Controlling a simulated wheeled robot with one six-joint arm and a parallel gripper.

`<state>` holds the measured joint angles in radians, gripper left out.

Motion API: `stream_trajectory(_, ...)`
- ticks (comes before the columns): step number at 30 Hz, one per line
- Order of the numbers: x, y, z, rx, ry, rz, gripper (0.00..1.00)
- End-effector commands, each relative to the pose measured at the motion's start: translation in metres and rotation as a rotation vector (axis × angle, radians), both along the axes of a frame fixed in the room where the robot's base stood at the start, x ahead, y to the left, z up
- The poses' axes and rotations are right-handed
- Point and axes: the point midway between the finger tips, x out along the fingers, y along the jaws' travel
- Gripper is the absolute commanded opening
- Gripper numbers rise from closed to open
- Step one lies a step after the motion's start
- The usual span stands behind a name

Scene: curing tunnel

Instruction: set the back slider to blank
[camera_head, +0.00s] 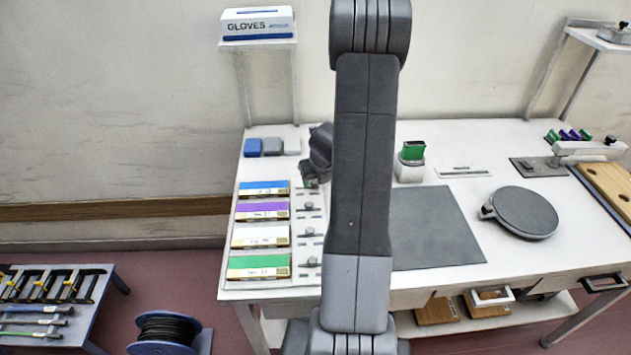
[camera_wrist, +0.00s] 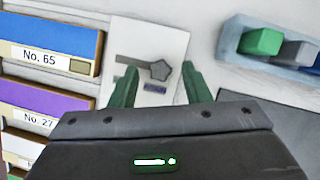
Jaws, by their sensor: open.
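The back slider is a pale plate (camera_wrist: 175,42) beside the blue box in the wrist view. It has a dark slot (camera_wrist: 130,60) and a grey knob (camera_wrist: 160,70) at the slot's right end. A small bluish mark (camera_wrist: 155,88) lies below the knob; I cannot read any marking for blank. My gripper (camera_wrist: 158,76) is open, its green fingers apart on either side of the knob. I cannot tell whether they touch it. In the head view my gripper (camera_head: 310,184) is over the back of the slider row, and my arm and wrist partly hide the back slider.
Blue (camera_head: 263,188), purple (camera_head: 262,210), white (camera_head: 260,236) and green (camera_head: 259,267) boxes line the table's left side. Other sliders (camera_head: 310,235) stand beside them, toward the front. A tray (camera_wrist: 235,40) with coloured blocks is right of the plate. A dark mat (camera_head: 435,230) lies right of my arm.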

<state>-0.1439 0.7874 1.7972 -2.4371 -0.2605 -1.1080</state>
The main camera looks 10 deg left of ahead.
Motion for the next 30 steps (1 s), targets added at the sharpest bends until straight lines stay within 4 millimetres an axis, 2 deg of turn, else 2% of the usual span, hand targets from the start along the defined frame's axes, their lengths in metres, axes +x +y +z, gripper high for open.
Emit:
stream_trajectory(7,0.000,0.000,0.000,0.000,0.000,0.000,0.43)
stream_trajectory(12,0.000,0.000,0.000,0.000,0.000,0.000,0.10)
stream_trajectory(14,0.000,0.000,0.000,0.000,0.000,0.000,0.00)
stream_trajectory(20,-0.001,0.002,0.001,0.000,0.000,0.000,0.00)
stream_trajectory(27,-0.007,0.021,0.002,0.000,0.001,0.001,0.00)
stream_trajectory(30,-0.006,0.021,0.000,0.000,0.000,0.000,0.00)
